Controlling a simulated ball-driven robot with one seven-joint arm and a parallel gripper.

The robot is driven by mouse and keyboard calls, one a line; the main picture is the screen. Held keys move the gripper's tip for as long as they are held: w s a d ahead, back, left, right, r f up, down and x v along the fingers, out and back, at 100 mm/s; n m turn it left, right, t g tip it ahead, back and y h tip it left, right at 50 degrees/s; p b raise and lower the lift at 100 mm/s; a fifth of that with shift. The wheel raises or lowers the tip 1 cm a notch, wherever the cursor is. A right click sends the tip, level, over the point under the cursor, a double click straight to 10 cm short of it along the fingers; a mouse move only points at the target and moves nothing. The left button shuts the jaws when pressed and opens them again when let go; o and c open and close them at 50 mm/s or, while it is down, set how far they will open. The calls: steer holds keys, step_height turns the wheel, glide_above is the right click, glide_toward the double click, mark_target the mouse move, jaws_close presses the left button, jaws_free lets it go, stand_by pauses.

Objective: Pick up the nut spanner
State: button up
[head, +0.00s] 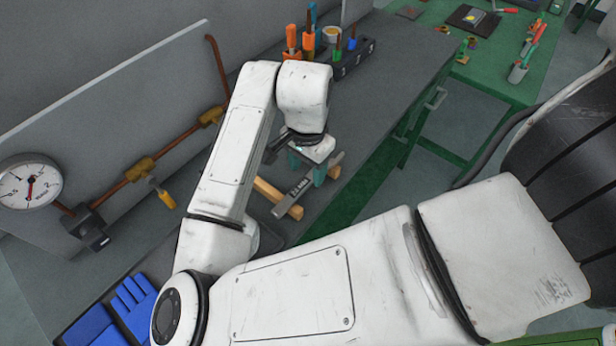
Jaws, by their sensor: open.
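A grey metal bar-shaped tool with markings, which looks like the nut spanner (292,196), lies slanted across wooden blocks (266,189) on the grey bench, left of the bench's front edge. My gripper (307,174) points down over the upper part of this tool, with its greenish fingers apart, one on each side. It is open. I cannot tell whether the fingers touch the tool. My gripper and wrist hide part of the tool's far end.
A black rack (345,62) with colourful-handled tools stands at the bench's back. A pipe with brass fittings (140,170) and a pressure gauge (30,187) run along the left panel. A green table (490,75) stands at upper right.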

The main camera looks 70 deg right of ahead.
mark_target(307, 180)
steer(key=shift+f, duration=1.5)
steer(key=shift+c, duration=0.2)
jaws_close()
